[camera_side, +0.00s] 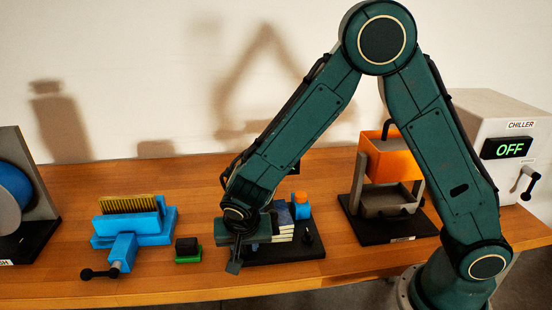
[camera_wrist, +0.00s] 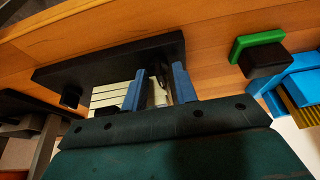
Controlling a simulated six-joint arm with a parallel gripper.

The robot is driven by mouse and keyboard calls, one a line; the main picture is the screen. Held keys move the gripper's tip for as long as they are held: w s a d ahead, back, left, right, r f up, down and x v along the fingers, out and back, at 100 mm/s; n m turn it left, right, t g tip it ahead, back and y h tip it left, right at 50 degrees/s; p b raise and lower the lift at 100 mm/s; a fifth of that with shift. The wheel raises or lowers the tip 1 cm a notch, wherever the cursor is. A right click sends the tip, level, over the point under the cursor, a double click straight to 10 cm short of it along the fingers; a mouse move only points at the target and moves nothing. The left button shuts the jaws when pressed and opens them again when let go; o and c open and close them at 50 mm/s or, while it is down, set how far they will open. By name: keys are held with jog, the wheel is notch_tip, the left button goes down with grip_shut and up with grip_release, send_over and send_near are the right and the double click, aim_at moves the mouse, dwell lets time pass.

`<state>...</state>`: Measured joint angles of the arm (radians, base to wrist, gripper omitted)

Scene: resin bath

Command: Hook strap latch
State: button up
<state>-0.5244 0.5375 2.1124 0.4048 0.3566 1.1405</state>
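A black base plate (camera_side: 290,253) stands mid-table, carrying a stack of pale strips (camera_side: 284,233), a dark blue piece and an orange-topped part (camera_side: 300,198). In the wrist view the black base (camera_wrist: 110,60) and the pale strips (camera_wrist: 108,95) lie beyond my gripper (camera_wrist: 160,76). Its two blue fingers are apart over the base, to the right of most of the strips. A small dark piece (camera_wrist: 161,74) shows between the fingertips; contact with it cannot be made out. I cannot clearly tell a strap or latch apart. My arm hides part of the fixture in the side view.
A blue vise (camera_side: 135,235) and a small green-and-black block (camera_side: 188,250) stand to the left. An orange box on a stand (camera_side: 385,157) and the chiller reading OFF (camera_side: 505,125) stand to the right. The front table strip is mostly clear.

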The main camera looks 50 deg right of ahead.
grip_shut()
